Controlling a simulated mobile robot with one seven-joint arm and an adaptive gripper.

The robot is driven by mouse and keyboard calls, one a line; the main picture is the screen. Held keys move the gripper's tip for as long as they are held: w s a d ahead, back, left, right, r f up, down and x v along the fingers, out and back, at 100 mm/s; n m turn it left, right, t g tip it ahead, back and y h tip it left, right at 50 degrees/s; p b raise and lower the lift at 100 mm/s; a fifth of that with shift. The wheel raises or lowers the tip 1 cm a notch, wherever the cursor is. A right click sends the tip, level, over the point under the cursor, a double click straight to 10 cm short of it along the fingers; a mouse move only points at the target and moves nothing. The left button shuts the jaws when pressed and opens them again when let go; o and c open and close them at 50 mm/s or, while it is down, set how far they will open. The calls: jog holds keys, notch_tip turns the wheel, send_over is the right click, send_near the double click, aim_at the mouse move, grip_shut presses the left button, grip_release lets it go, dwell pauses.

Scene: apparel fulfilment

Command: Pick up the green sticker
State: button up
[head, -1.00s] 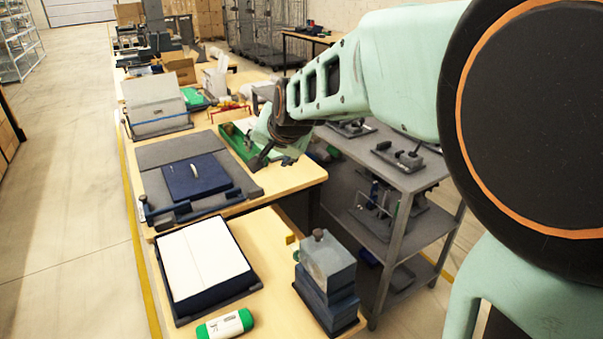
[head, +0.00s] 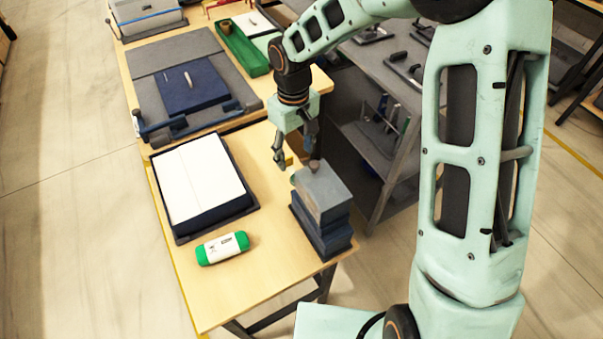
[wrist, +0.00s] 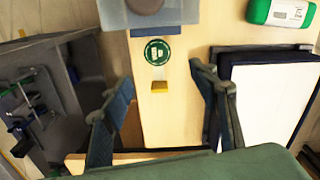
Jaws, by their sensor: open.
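The green sticker (wrist: 157,52) is a round green disc with a white mark, lying flat on the wooden table top in the wrist view. It lies just beside the grey box. In the head view I cannot make it out clearly beside my gripper. My gripper (head: 297,163) points down above the table's right edge, next to the grey box. The sticker appears a little beyond the fingertips, toward the box.
The grey box with a knob (head: 323,190) sits on dark blue blocks close to my gripper. A small yellow piece (wrist: 159,86) is near the sticker. A white pad in a dark tray (head: 199,178) and a green-and-white pack (head: 223,248) lie left. A grey shelf cart (head: 372,140) stands right.

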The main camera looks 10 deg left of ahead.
notch_tip(320, 180, down, 3)
jog(key=shift+r, duration=0.1)
jog(key=f, duration=0.3)
jog(key=f+p, duration=0.1)
jog(key=shift+s+d+f, duration=0.15)
jog(key=shift+d, duration=0.15)
jog(key=shift+f, duration=0.45)
jog(key=shift+f+b, duration=0.25)
jog(key=shift+b, duration=0.1)
jog(key=shift+c, duration=0.2)
jog(key=c, duration=0.7)
